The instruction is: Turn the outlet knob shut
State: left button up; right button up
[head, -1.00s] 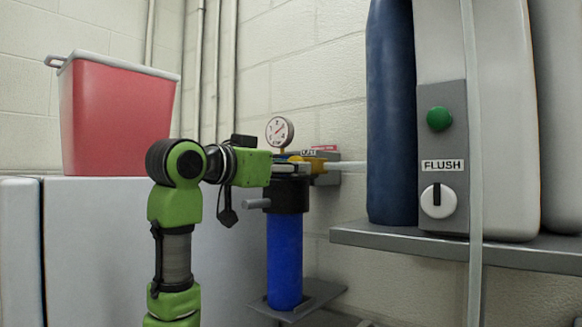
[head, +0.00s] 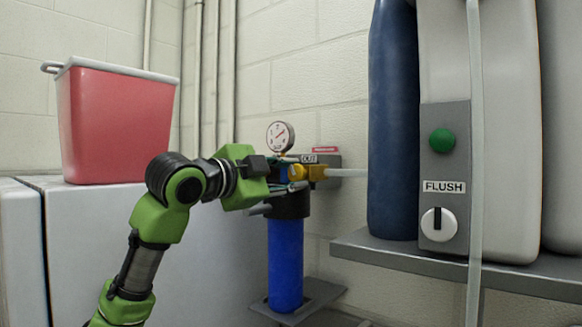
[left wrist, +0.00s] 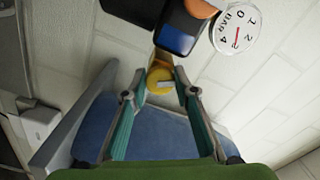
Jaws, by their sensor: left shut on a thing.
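The yellow outlet knob (head: 317,172) sits beside the OUT label (head: 308,158), at the right of the filter's black head (head: 291,206). My left gripper (head: 302,179) reaches in from the left and is shut on the knob. In the left wrist view its fingers (left wrist: 161,82) lie on both sides of it. In the head view the fingers partly cover the knob. My right gripper is in neither view.
A pressure gauge (head: 281,136) stands just above my left gripper. The blue filter bowl (head: 285,262) hangs below. A dark blue cylinder (head: 393,130) and a panel with a FLUSH switch (head: 438,225) stand on a shelf (head: 400,256) to the right. A red bin (head: 118,125) is at the left.

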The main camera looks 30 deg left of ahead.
pick_arm(q)
jog(key=m+p, duration=0.2)
jog(key=m, duration=0.2)
jog(key=shift+r+p, duration=0.1)
jog(key=shift+p, duration=0.25)
jog(key=shift+m+p, duration=0.5)
jog(key=shift+m, duration=0.3)
jog(key=shift+f, duration=0.2)
jog(key=o, duration=1.1)
jog(key=shift+c, duration=0.2)
jog(key=shift+r, duration=0.1)
jog(key=shift+s, duration=0.15)
jog(key=s, duration=0.8)
jog(key=shift+s+a, duration=0.35)
jog(key=shift+a, duration=0.05)
